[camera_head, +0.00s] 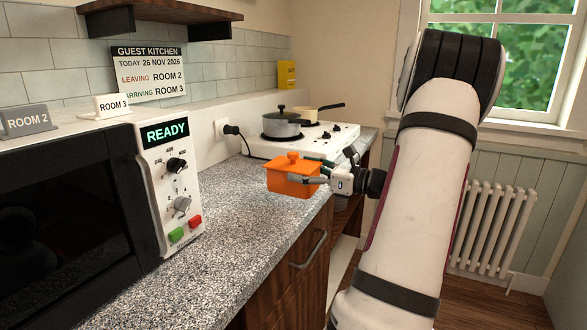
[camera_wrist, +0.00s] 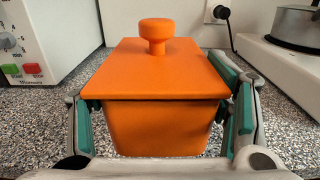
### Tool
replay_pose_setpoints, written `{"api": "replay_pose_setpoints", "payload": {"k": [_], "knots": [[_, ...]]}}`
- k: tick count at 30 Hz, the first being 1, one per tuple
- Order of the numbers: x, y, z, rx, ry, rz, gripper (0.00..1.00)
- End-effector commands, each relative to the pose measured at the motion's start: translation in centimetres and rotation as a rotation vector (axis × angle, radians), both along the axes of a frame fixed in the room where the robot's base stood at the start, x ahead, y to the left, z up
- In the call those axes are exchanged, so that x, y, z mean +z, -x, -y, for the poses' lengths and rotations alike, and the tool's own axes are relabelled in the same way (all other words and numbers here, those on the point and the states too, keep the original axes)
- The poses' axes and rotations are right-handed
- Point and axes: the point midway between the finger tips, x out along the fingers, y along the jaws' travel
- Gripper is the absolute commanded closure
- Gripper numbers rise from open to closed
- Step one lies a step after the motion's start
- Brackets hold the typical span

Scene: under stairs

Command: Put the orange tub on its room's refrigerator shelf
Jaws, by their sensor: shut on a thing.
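The orange tub (camera_head: 291,182) is a squarish box with a lid and a round knob on top. My gripper (camera_head: 316,171) is shut on it from the right, near the counter's front edge. In the wrist view the tub (camera_wrist: 158,125) stands upright between the two green-padded fingers, one at each side. I cannot tell whether its base touches the counter or is just above it. A wall sign (camera_head: 149,74) reads guest kitchen, today 26 Nov 2026, leaving Room 2, arriving Room 3. No refrigerator is in view.
A microwave (camera_head: 157,195) showing READY stands at the left, with Room 2 (camera_head: 27,120) and Room 3 (camera_head: 111,105) cards on top. The speckled counter (camera_head: 222,222) between is clear.

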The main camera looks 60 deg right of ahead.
Motion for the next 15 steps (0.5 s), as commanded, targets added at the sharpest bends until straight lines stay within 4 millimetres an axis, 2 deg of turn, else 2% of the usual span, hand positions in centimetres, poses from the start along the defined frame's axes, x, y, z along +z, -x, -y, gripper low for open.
{"api": "replay_pose_setpoints", "payload": {"k": [6, 15], "knots": [[0.3, 2.0, -0.2, 0.0, 0.0, 0.001, 0.77], [0.4, 3.6, -0.3, 0.001, 0.0, 0.001, 0.77]]}}
